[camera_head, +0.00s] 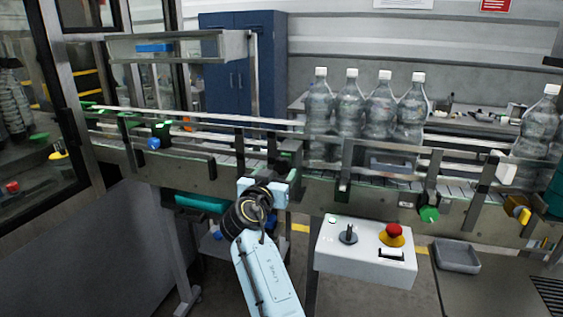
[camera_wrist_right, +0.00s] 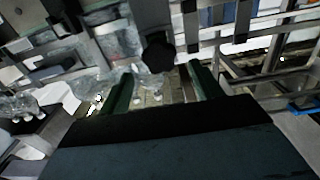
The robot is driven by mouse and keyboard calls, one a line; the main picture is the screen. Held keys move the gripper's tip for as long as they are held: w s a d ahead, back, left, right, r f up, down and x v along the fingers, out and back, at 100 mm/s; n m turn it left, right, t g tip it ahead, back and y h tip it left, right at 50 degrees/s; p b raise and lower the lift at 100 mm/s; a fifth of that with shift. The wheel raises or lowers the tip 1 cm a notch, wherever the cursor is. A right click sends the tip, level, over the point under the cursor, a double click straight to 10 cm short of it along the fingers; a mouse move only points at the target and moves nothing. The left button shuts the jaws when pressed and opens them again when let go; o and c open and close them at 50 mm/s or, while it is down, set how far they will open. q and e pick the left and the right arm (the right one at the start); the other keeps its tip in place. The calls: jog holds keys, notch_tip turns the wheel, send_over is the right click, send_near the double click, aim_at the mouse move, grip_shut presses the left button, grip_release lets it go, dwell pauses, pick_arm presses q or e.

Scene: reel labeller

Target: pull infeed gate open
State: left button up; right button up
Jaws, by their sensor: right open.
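My right arm reaches up from the bottom of the head view. Its gripper (camera_head: 268,186) is at the front edge of the bottle conveyor (camera_head: 215,172), and its fingertips are hard to make out there. In the right wrist view the two green fingers of my right gripper (camera_wrist_right: 162,92) stand apart with nothing gripped. A dark round knob (camera_wrist_right: 158,54) on an upright dark bar lies just beyond and between the fingers. It may belong to the infeed gate; I cannot tell for sure. A dark block (camera_head: 291,148) on the rail sits just above the gripper. My left gripper is not in view.
Several clear bottles (camera_head: 348,108) with white caps stand on the conveyor to the right of the gripper. A white control box (camera_head: 365,252) with a red button (camera_head: 394,231) hangs below the belt. A grey tray (camera_head: 457,256) is at the right. Metal guide rails run along the belt.

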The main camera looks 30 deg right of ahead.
aim_at(281, 166)
jog(key=x, duration=0.5)
jog(key=shift+w+d+p, duration=0.3)
jog(key=shift+p, duration=0.05)
jog(key=shift+c, duration=0.4)
